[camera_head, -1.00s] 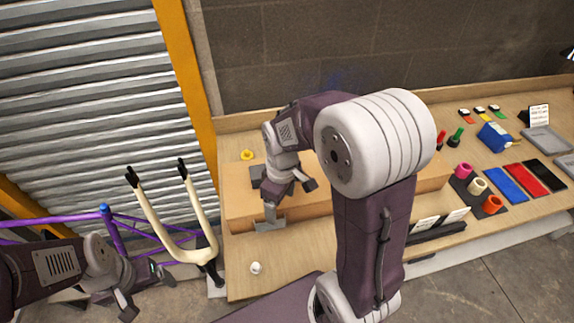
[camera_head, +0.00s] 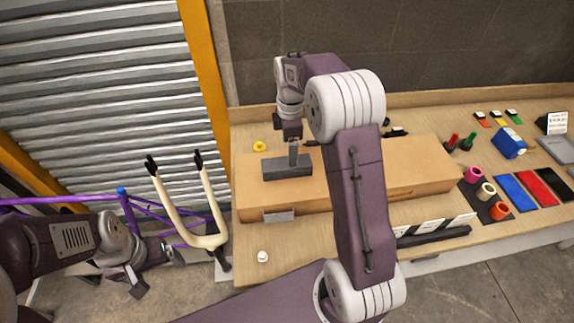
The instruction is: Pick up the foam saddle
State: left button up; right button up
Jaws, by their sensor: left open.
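A dark grey block (camera_head: 280,170), which looks like the foam saddle, rests on or just above the brown box on the bench. My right gripper (camera_head: 293,157) points down at the block, with a narrow grey finger at its upper side. I cannot tell whether its fingers grip the block, as its far side is hidden. My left gripper (camera_head: 158,273) is open and empty at the lower left, near the purple bike frame and well away from the block.
The brown box (camera_head: 405,165) sits on the wooden bench (camera_head: 310,245). A cream fork (camera_head: 208,241) stands by the bench's left end beside a purple frame (camera_head: 130,215). A yellow knob (camera_head: 259,146) and a white knob (camera_head: 262,256) are nearby. Coloured pads and rolls lie right.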

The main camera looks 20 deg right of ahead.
aim_at(287, 167)
notch_tip(287, 167, down, 8)
jog(key=shift+w+r+p, duration=0.15)
jog(key=shift+r+p, duration=0.05)
jog(key=shift+p, duration=0.3)
jog(key=c, duration=1.4)
